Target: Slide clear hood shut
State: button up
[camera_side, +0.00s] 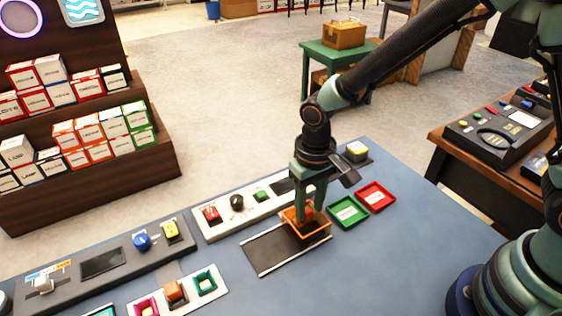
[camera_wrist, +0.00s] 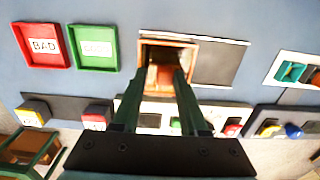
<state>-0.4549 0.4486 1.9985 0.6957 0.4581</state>
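An orange-rimmed open box (camera_side: 322,238), which seems to be the hood, stands at the right end of a dark track with pale rails (camera_side: 277,250). I cannot make out a clear pane. In the wrist view the orange-rimmed box (camera_wrist: 190,42) is at top centre, with the dark track panel (camera_wrist: 222,62) bare to its right. My gripper (camera_side: 307,212) points down into the box. In the wrist view its two fingers (camera_wrist: 166,72) are apart, with a gap between the tips. The tips overlap the box's inside; contact is unclear.
A green tray (camera_side: 347,212) and a red tray (camera_side: 376,195) lie close right of the box. A white button panel (camera_side: 222,222) runs behind the track. Another button panel (camera_side: 190,290) is at lower left. The blue tabletop (camera_side: 400,255) is clear in front.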

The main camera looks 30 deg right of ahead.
jog(key=shift+o, duration=0.2)
jog(key=shift+a+r, duration=0.1)
jog(key=shift+r, duration=0.05)
notch_tip(320, 180, up, 12)
dwell(0.5)
notch_tip(320, 180, up, 5)
send_over(309, 208)
jog(key=shift+s, duration=0.1)
dwell(0.5)
grip_shut()
dwell(0.9)
